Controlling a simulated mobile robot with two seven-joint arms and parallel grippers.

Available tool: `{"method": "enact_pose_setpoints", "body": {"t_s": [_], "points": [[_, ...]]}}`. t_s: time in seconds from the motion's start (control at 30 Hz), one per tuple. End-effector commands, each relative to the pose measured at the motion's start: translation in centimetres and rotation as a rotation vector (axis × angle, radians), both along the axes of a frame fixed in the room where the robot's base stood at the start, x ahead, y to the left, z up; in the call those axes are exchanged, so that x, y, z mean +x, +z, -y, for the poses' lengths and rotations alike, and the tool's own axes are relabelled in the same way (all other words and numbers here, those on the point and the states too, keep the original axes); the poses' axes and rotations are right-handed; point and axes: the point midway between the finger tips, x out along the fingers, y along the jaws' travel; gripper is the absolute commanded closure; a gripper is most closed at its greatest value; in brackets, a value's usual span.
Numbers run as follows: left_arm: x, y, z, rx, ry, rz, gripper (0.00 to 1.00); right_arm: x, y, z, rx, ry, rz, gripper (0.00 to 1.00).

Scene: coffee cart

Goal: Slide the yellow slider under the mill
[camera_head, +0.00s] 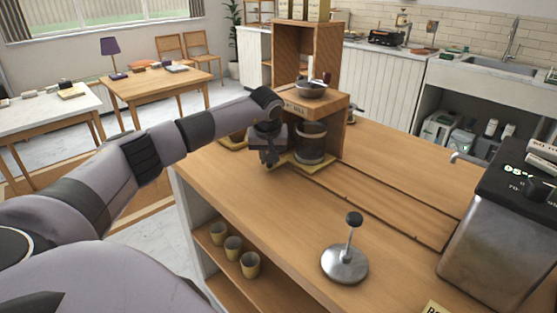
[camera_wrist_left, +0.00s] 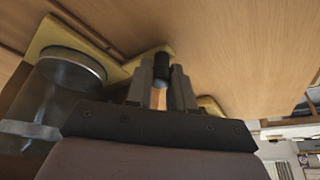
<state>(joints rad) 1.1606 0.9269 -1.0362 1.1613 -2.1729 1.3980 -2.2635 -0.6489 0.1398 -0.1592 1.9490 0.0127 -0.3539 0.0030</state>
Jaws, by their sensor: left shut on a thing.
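The wooden mill (camera_head: 333,108) stands at the far left of the counter, with a metal bowl and crank on top. The yellow slider (camera_head: 318,167) lies flat on the counter at its base. A dark metal-and-glass canister (camera_head: 310,150) stands on the slider. My left gripper (camera_head: 270,160) is low at the slider's left end. In the left wrist view, its fingers (camera_wrist_left: 162,80) are shut on the slider's dark upright knob (camera_wrist_left: 161,62). The yellow plate (camera_wrist_left: 118,72) and canister (camera_wrist_left: 72,68) show beside them. My right gripper is in neither view.
A steel tamper (camera_head: 345,264) stands on the counter nearer me. A coffee machine (camera_head: 510,220) is at the right. Several cups (camera_head: 233,246) stand on the shelf below the counter's left edge. The counter between mill and tamper is clear apart from long grooves.

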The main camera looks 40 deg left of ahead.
Motion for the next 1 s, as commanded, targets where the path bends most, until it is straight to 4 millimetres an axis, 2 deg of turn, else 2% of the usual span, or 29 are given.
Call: {"method": "enact_pose_setpoints", "body": {"t_s": [0.57, 0.6, 0.67, 1.0], "points": [[0.1, 0.23, -1.1, 0.005, 0.005, 0.006, 1.0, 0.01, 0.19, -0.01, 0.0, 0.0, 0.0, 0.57], [0.09, 0.25, -1.13, 0.006, 0.006, 0.007, 0.71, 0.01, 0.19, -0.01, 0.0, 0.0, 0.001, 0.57], [0.1, 0.25, -1.11, 0.005, 0.006, 0.006, 0.52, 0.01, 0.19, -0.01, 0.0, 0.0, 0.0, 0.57], [0.03, 0.3, -0.75, 0.002, 0.001, 0.003, 0.52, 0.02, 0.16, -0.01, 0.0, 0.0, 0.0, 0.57]]}}
